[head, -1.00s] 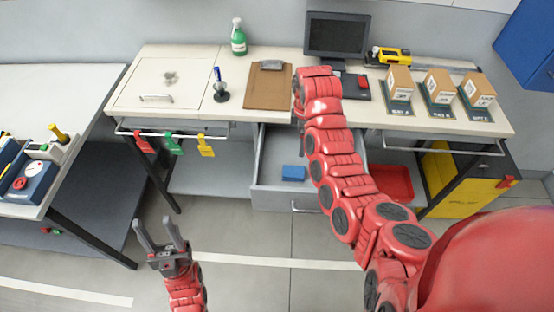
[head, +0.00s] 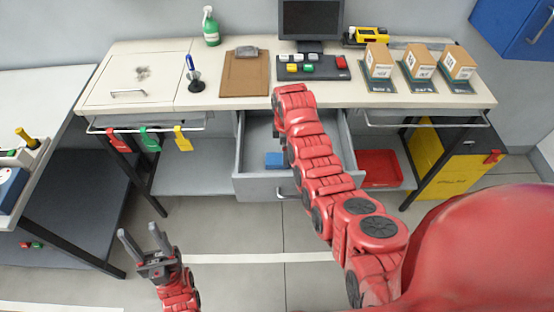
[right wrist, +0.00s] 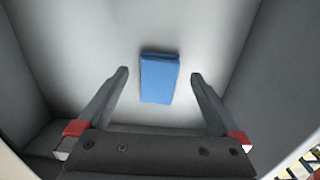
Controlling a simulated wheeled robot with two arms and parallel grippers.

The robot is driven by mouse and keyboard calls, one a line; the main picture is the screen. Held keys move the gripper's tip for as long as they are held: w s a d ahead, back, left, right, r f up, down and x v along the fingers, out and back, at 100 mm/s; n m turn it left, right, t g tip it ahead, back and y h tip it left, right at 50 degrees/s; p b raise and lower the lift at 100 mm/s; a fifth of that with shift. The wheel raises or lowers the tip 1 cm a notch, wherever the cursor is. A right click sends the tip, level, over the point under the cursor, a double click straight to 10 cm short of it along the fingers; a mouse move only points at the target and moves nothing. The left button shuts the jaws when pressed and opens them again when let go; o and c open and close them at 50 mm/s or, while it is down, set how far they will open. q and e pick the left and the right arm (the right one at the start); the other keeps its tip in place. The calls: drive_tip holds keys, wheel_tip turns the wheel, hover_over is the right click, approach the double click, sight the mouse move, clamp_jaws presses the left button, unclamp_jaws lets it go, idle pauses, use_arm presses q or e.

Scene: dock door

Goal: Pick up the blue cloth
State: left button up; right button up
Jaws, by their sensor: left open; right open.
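The blue cloth (head: 274,160) is a small folded rectangle on the floor of the open grey drawer (head: 250,188) under the bench. In the right wrist view the cloth (right wrist: 159,80) lies between and beyond the fingers of my right gripper (right wrist: 159,75). That gripper is open and empty, over the drawer. Its fingers are hidden behind my right arm in the head view. My left gripper (head: 138,231) is open and empty, low over the floor at the lower left, well away from the drawer.
The bench carries a clipboard (head: 245,75), a monitor (head: 310,20), a keypad (head: 318,68), a green spray bottle (head: 211,27) and three boxes on stands. Coloured clips (head: 150,140) hang on the left rail. A red tray (head: 380,168) is on the shelf right of the drawer.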

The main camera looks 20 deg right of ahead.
sight(277, 160)
drive_tip(key=shift+f+p, duration=0.65)
drive_tip(key=shift+f, duration=1.35)
drive_tip(key=shift+c, duration=0.3)
drive_tip(key=c, duration=1.3)
drive_tip(key=shift+o, duration=0.2)
drive_tip(key=shift+r, duration=0.15)
